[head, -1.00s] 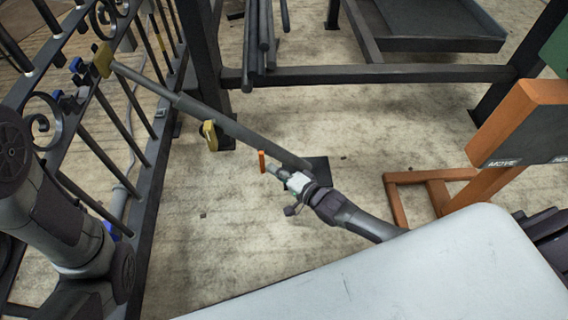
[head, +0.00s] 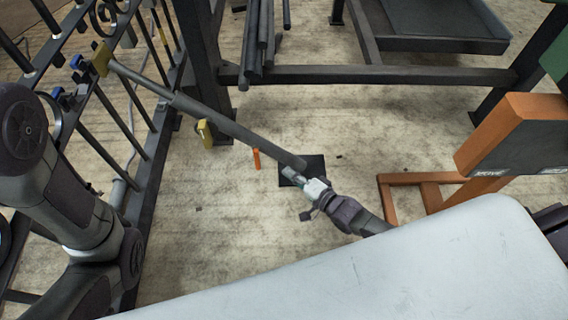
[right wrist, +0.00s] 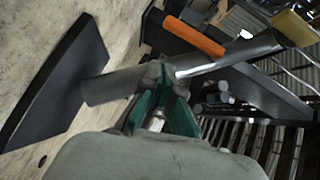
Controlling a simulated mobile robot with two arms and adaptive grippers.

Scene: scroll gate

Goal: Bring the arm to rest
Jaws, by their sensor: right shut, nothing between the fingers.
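My right gripper (head: 290,174) is shut and empty, low in the middle of the head view. Its green fingers (right wrist: 163,82) meet in the right wrist view, with a grey pole (head: 235,130) passing just beyond their tips; I cannot tell whether they touch it. The pole runs from a black square plate (head: 312,163) on the floor to the gate at upper left. An orange piece (head: 257,158) shows beside the pole, apart from the gripper; it also shows in the right wrist view (right wrist: 194,37). My left arm's links are at the left edge; its gripper is out of view.
A dark barred gate (head: 150,210) with scrolls stands at left, and a yellow piece (head: 204,133) shows by the pole. A dark metal frame (head: 400,75) crosses the back. An orange stand (head: 510,135) is at right. Open floor lies between.

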